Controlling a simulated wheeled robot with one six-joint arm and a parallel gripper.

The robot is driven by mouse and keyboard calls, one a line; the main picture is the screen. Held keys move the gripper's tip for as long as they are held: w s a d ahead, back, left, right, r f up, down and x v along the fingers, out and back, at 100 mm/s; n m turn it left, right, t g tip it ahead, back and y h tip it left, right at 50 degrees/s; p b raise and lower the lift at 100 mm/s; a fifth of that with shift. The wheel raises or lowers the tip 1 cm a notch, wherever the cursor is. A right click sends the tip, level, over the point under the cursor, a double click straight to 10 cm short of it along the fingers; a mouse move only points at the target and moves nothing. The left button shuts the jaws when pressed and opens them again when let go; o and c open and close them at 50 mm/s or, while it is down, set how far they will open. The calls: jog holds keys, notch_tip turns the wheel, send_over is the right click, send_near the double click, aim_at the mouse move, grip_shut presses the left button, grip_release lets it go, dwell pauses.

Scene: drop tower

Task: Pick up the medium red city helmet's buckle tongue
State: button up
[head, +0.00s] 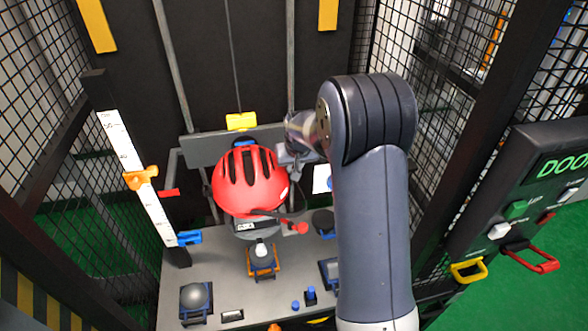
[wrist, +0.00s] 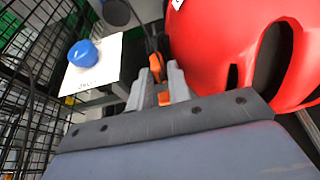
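The red city helmet (head: 250,180) sits on a stand in the middle of the tower. It fills the right side of the wrist view (wrist: 245,50). A dark strap runs from its lower edge to a small red-orange piece (head: 298,227), which looks like the buckle tongue. In the wrist view a small orange piece (wrist: 155,68) shows just beyond my fingertips, with dark strap beside it. My gripper (wrist: 157,82) is beside the helmet, its fingers apart. More orange shows between the fingers; I cannot tell whether they touch it. In the head view my arm partly hides the gripper.
A white card with a blue knob (wrist: 82,53) lies left of my fingers in the wrist view. A yellow block (head: 241,121) is above the helmet. A white scale (head: 137,175) stands at left, a control panel (head: 535,205) at right. Mesh walls enclose both sides.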

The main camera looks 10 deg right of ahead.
grip_shut()
